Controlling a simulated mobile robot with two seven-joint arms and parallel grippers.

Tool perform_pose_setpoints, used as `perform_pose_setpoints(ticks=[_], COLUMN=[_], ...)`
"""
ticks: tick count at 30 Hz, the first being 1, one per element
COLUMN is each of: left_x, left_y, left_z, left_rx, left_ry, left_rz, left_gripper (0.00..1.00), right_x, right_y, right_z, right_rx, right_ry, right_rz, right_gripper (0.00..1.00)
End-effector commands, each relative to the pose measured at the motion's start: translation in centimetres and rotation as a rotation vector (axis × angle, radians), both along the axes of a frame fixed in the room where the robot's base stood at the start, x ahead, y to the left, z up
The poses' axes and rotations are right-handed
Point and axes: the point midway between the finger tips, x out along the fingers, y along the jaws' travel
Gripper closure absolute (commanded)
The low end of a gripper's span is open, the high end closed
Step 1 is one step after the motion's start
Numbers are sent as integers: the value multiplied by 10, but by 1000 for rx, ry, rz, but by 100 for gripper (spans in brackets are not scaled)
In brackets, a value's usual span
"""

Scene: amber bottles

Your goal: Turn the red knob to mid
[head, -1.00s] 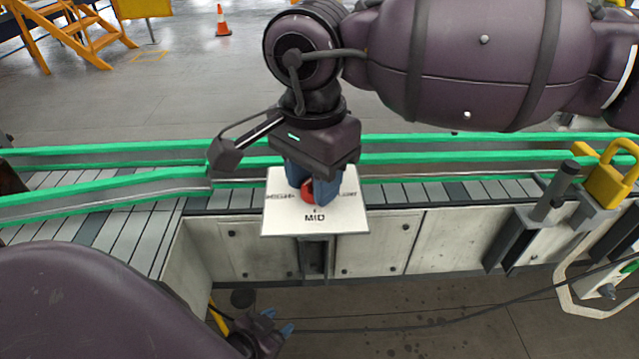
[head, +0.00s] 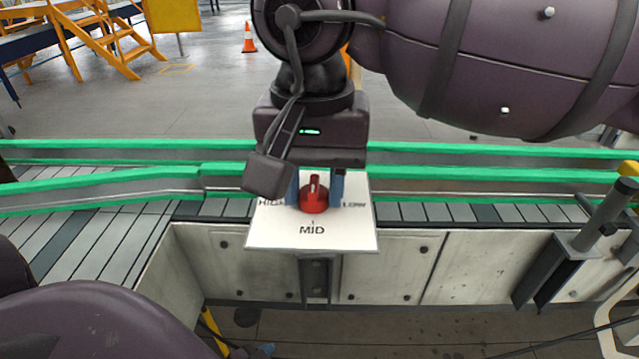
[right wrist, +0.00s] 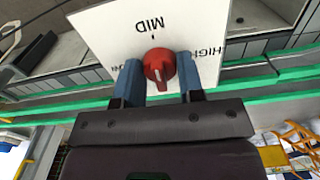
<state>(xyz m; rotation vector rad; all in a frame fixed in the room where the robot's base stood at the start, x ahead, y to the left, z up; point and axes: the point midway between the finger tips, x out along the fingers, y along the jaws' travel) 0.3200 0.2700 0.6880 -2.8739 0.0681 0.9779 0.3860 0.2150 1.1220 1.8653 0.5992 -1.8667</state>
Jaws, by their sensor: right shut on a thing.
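The red knob (head: 314,197) stands on a white plate (head: 280,236) marked HIGH at left, MID at the near edge and LOW at right. My right gripper (head: 315,192) comes down from above, shut on the knob, one blue finger on each side. The right wrist view shows the knob (right wrist: 159,66) between the fingertips (right wrist: 160,74). A pale line on the knob lies on the side away from the MID mark there. In the head view the knob's ridge runs roughly in line with MID.
The plate is mounted at the near side of a conveyor (head: 430,211) with green rails. A dark post on a bracket (head: 600,220) stands at the right. Orange steps (head: 105,40) and a traffic cone (head: 249,38) are far behind on open floor.

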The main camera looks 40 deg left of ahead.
Motion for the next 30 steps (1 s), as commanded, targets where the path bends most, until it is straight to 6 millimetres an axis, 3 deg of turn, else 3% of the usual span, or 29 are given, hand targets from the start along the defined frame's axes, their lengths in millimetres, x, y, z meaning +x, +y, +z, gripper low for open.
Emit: perform_pose_setpoints(ticks=[18, 19, 23, 30], left_x=[4, 4, 0, -4], left_y=[-1, -1, 0, 1], left_z=[0, 0, -2, -4], left_rx=[-2, -3, -3, -2], left_ry=[-8, -6, 2, 11], left_rz=[2, 3, 5, 7], left_gripper=[57, 57, 57, 57], right_x=[0, 0, 0, 0], right_y=[0, 0, 0, 0], right_z=[1, 1, 1, 0], right_rx=[0, 0, 0, 0], right_ry=[-2, -2, -2, -1], right_rz=[42, 42, 42, 41], right_gripper=[88, 62, 42, 39])
